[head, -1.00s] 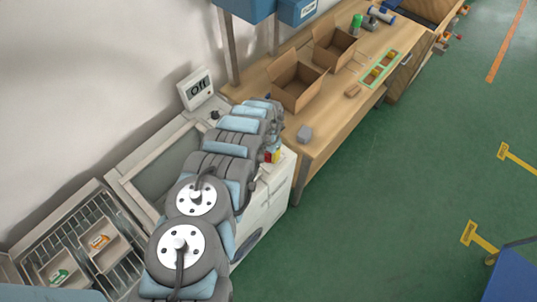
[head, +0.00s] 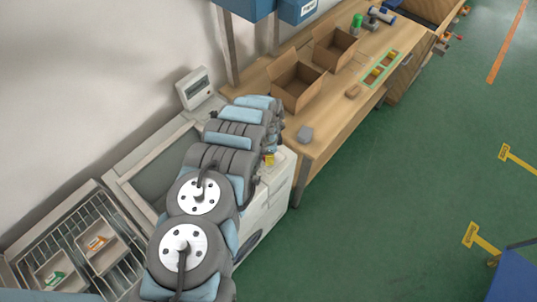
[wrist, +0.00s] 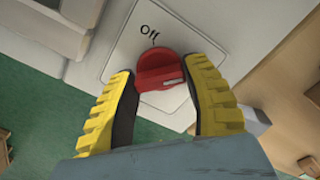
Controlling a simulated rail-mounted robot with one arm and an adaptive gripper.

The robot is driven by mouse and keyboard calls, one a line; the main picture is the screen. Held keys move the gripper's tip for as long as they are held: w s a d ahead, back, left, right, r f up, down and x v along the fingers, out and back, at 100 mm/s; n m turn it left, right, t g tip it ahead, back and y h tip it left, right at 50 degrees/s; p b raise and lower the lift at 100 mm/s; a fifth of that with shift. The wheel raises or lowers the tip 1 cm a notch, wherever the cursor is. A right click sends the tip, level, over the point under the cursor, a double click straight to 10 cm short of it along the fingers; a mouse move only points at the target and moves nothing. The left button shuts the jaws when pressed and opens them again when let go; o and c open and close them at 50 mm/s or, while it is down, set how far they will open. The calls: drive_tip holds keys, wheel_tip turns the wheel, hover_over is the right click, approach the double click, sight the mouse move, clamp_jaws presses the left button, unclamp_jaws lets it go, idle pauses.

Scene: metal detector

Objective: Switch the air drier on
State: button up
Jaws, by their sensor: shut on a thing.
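The red knob (wrist: 158,72) sits on a pale square plate on the air drier (head: 282,192). In the head view my arm hides most of the drier's top, and only a bit of yellow finger shows. The display box (head: 194,88) behind the drier shows no large "Off" text.
Trays with small items (head: 100,243) lie on a rack at lower left.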

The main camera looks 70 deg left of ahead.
drive_tip(key=shift+m, duration=0.3)
idle(0.4)
drive_tip(key=o, duration=1.2)
drive_tip(key=shift+r, duration=0.1)
wheel_tip(320, 180, up, 12)
idle(0.7)
